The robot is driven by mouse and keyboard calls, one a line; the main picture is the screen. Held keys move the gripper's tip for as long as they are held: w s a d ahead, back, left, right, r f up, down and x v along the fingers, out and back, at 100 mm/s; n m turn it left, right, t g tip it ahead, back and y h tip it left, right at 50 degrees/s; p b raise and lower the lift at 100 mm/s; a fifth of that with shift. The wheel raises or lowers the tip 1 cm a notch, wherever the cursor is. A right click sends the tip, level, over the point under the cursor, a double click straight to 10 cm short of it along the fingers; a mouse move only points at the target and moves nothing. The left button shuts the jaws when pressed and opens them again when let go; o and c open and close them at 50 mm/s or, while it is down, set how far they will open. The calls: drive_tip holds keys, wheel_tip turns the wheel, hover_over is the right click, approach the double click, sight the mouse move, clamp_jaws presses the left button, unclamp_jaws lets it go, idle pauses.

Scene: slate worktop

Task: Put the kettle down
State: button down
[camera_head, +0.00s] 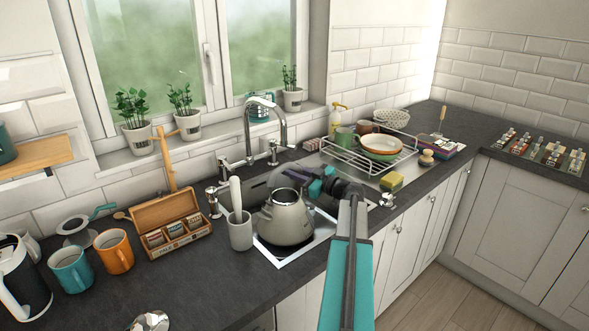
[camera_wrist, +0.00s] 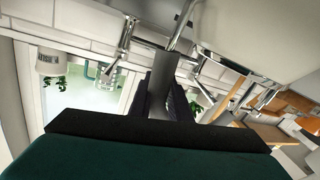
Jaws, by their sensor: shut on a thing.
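In the wrist view, the grey handle (camera_wrist: 164,82) runs between the dark fingers of my gripper (camera_wrist: 167,97), and the pale kettle body (camera_wrist: 265,35) fills the upper right. The kettle's far side is hidden.
A grey crock (camera_head: 240,233) stands close left of the kettle. A wooden tea box (camera_head: 172,228), orange mug (camera_head: 114,252) and teal mug (camera_head: 70,270) are further left. The tap (camera_head: 281,125) rises behind. A dish rack (camera_head: 365,165) and sponge (camera_head: 391,181) lie right.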

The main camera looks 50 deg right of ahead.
drive_tip(key=shift+f, duration=0.2)
idle(0.5)
drive_tip(key=c, duration=1.6)
unclamp_jaws()
drive_tip(key=shift+f, duration=0.1)
drive_tip(key=shift+c, duration=0.2)
drive_tip(key=s+b, duration=0.2)
drive_tip(key=s, duration=0.5)
drive_tip(key=shift+s+d, duration=0.25)
drive_tip(key=shift+d, duration=0.15)
